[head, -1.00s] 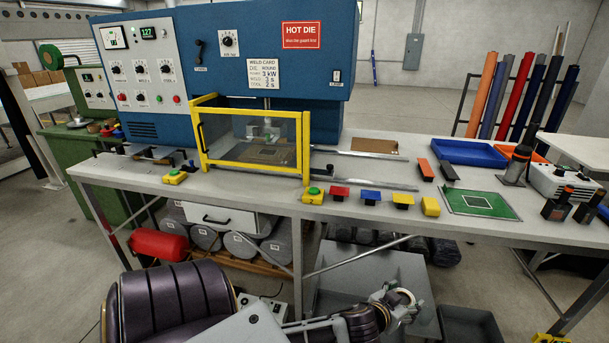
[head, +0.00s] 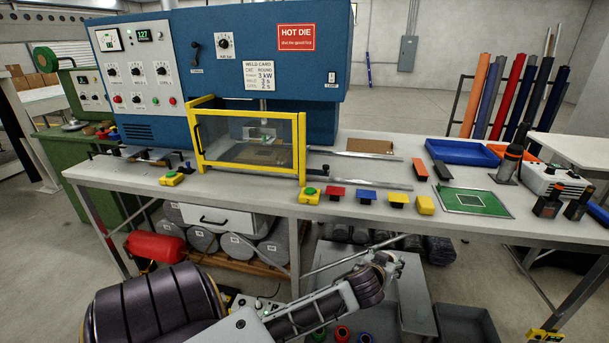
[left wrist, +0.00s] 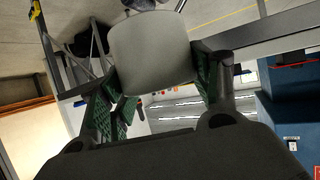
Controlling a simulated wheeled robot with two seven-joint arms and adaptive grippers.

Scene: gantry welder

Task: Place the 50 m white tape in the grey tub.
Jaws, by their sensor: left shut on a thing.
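My left gripper (head: 390,260) hangs low in front of the bench, above a grey surface on the floor side of it. In the left wrist view it (left wrist: 158,86) is shut on a pale grey-white rounded thing, the white tape (left wrist: 155,50), between its green-lined fingers. Its print cannot be read. In the head view the tape is mostly hidden by the gripper. A dark grey tub (head: 480,312) stands low at the right, cut by the lower picture edge. The gripper is to its left and higher. My right gripper is not in view.
A yellow-framed guard (head: 250,180) stands on the bench.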

